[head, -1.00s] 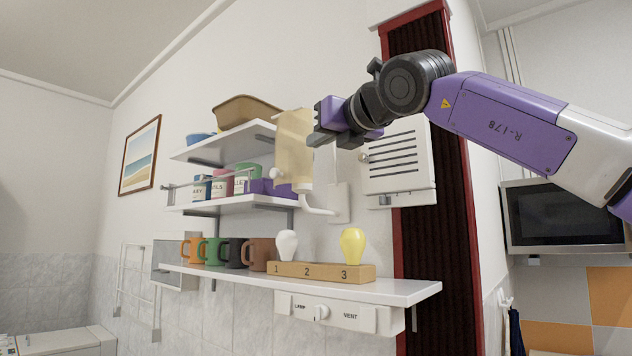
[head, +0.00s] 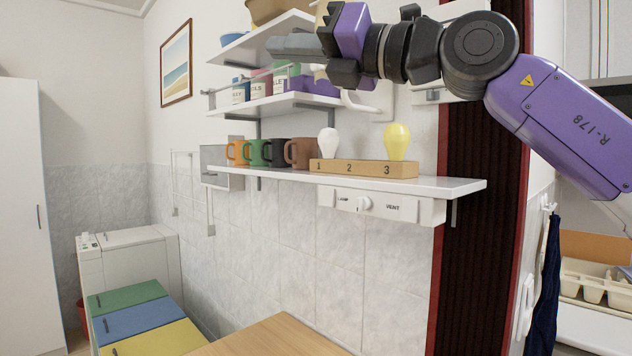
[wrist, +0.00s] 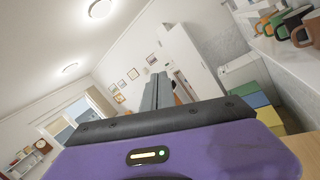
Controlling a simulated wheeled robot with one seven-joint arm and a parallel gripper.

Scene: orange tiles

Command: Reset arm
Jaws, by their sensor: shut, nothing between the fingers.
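My gripper (head: 292,46) is in the upper middle of the head view, at the left end of my purple and black arm. Its grey fingers point left and are shut with nothing between them. In the head view it passes in front of the upper shelves and stands above the low shelf. In the wrist view the shut fingers (wrist: 157,92) rise from the dark palm and point out into the open room.
The low shelf (head: 450,186) bears several mugs (head: 299,152) and a numbered wooden block (head: 348,168) with a white bulb (head: 327,141) and a yellow bulb (head: 397,141). A wooden table (head: 270,338) and coloured lids (head: 142,323) are below. Room left of the gripper looks free.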

